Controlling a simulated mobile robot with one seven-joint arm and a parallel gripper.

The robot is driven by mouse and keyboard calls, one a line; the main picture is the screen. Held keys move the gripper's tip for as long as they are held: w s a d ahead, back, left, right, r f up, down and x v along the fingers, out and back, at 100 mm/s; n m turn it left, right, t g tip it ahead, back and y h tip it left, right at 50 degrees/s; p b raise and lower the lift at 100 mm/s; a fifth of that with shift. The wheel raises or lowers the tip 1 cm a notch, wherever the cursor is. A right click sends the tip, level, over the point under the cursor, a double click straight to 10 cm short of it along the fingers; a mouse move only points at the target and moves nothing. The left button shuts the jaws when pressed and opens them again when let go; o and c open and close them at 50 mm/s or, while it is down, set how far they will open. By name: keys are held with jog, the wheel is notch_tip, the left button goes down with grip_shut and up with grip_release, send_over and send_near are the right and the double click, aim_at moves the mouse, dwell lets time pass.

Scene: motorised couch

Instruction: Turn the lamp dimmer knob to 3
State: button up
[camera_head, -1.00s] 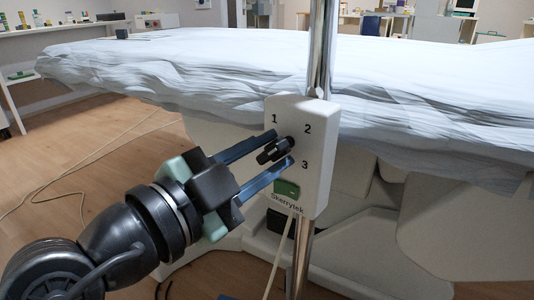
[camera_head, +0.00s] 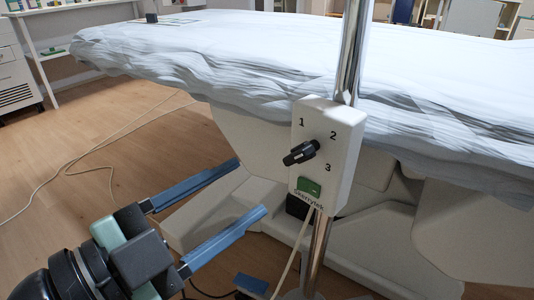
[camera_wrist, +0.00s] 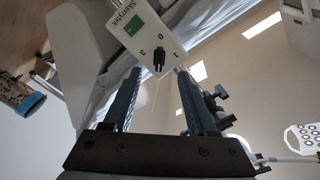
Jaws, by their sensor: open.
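The lamp dimmer knob (camera_head: 300,153) is a black bar-shaped knob on a white control box (camera_head: 340,170) fixed to a chrome pole. The box is marked 1, 2 and 3. One end of the knob lies toward the 2 and the other toward the lower left; I cannot tell which end is the pointer. My gripper (camera_head: 252,187) is open and empty, to the lower left of the knob and apart from it. In the wrist view, the knob (camera_wrist: 158,58) shows upside down beyond and between my fingertips (camera_wrist: 157,74).
A green label (camera_head: 309,186) sits low on the box, and a pale cable hangs below it. The chrome pole (camera_head: 346,60) rises behind the box. The couch with a white sheet (camera_head: 220,70) fills the back. The wooden floor (camera_head: 120,150) at left is clear except for a cable.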

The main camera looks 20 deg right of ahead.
jog(key=shift+p+v, duration=0.3)
jog(key=shift+v, duration=1.2)
jog(key=w+r+n+t+y+p, duration=0.4)
jog(key=r+n+t+p, duration=0.25)
jog(key=r, duration=0.55)
jog(key=w+r+n+t+y+p, duration=0.45)
jog(key=r+n+p, duration=0.2)
jog(key=r, duration=0.65)
jog(key=s+a+r+n+t+y+p, duration=0.1)
jog(key=s+r+n+t+y+p, duration=0.3)
jog(key=r, duration=0.7)
jog(key=s+a+r+n+t+y+p, duration=0.1)
jog(key=s+r+n+t+y+p, duration=0.3)
jog(key=r, duration=0.7)
notch_tip(320, 180, up, 35)
jog(key=p, duration=3.6)
jog(key=shift+r+n+h, duration=0.2)
jog(key=shift+n+h, duration=0.1)
jog(key=shift+h, duration=0.05)
jog(key=shift+s, duration=0.15)
jog(key=shift+c, duration=0.6)
